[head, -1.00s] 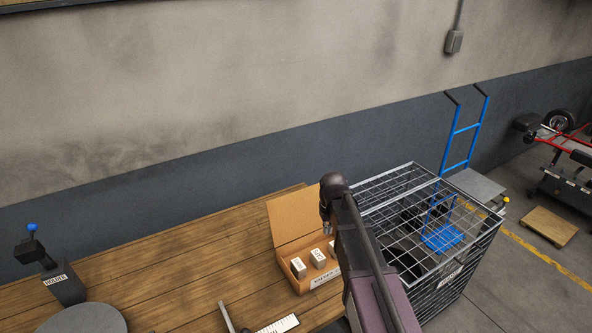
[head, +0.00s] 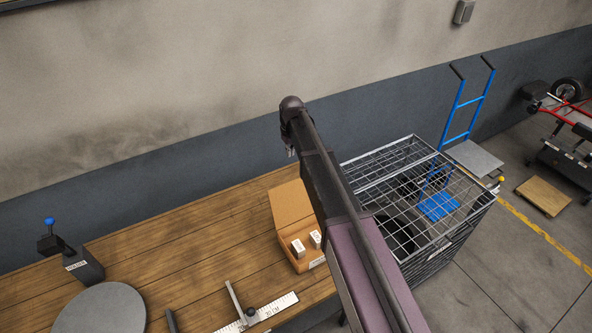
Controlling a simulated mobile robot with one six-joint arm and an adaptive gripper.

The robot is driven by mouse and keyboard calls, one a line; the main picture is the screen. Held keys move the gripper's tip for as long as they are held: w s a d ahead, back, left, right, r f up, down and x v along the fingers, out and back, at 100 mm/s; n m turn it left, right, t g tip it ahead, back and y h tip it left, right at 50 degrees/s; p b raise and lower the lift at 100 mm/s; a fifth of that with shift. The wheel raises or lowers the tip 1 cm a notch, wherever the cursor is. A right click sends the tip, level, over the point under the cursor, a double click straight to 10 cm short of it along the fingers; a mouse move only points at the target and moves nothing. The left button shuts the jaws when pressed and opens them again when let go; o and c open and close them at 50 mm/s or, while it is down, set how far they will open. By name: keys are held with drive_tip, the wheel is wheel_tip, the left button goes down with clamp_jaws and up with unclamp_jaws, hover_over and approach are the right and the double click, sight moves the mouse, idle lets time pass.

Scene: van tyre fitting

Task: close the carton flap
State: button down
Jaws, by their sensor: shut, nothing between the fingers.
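The carton (head: 291,258) stands on the wooden bench near its right end. Its flap (head: 291,206) is open and stands up at the back, leaning away from the carton's mouth. White boxes (head: 298,248) show inside the carton; my arm hides its right part. My gripper (head: 290,152) is at the end of the arm, above and behind the flap's top edge in the picture, small and partly hidden by the wrist. It is shut and empty. No contact between gripper and flap shows.
A wire cage (head: 420,150) with tyres stands right of the bench. A ruler tool (head: 270,310), a round grey plate (head: 100,310) and a black holder (head: 85,265) are on the bench. The bench left of the carton is mostly clear.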

drive_tip(key=shift+f, duration=0.1)
idle(0.3)
wheel_tip(320, 180, down, 10)
drive_tip(key=b, duration=1)
drive_tip(key=shift+s+d+r+p, duration=0.35)
drive_tip(key=shift+s+d, duration=0.15)
drive_tip(key=shift+s, duration=0.2)
drive_tip(key=shift+s+d+r+p, duration=0.2)
drive_tip(key=shift+s+d+r, duration=0.1)
drive_tip(key=shift+s+d, duration=0.25)
drive_tip(key=shift+s+a, duration=0.1)
drive_tip(key=shift+s, duration=0.1)
drive_tip(key=shift+s+d+r+t, duration=0.1)
drive_tip(key=shift+s+d+t, duration=0.15)
drive_tip(key=shift+s+t, duration=0.05)
drive_tip(key=shift+d+y, duration=0.1)
drive_tip(key=shift+y, duration=0.2)
